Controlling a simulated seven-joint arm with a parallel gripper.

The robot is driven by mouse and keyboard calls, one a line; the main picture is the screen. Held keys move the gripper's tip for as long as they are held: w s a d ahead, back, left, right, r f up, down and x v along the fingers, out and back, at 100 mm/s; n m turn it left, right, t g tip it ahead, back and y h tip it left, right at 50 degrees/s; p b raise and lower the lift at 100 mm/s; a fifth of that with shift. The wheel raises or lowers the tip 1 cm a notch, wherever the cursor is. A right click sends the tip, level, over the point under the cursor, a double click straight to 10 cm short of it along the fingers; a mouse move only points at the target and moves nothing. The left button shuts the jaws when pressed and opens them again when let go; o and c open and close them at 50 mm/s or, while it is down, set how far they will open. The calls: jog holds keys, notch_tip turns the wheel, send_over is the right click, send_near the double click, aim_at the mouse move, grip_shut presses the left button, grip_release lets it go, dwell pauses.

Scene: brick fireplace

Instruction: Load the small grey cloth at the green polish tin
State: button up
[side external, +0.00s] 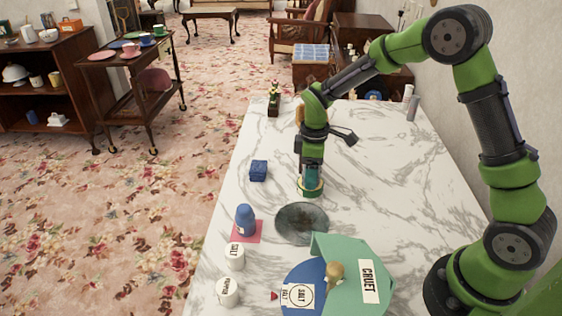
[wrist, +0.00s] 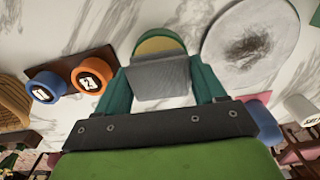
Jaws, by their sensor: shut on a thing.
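The small grey cloth (wrist: 160,78) is between the two teal fingers of my gripper (wrist: 162,88) in the wrist view, and my gripper is shut on it. The green polish tin (wrist: 158,42) is right beyond the cloth, showing a yellow-olive inside that the cloth partly hides. In the side view my gripper (side external: 311,178) points down at the tin (side external: 311,189), which stands on the marble top. The cloth cannot be made out there. Whether the cloth touches the polish I cannot tell.
A tarnished round plate (side external: 302,223) lies just in front of the tin. The marble right of the tin is clear.

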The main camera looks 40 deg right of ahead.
jog(key=shift+f, duration=0.5)
dwell(1.1)
jog(key=shift+r, duration=3.55)
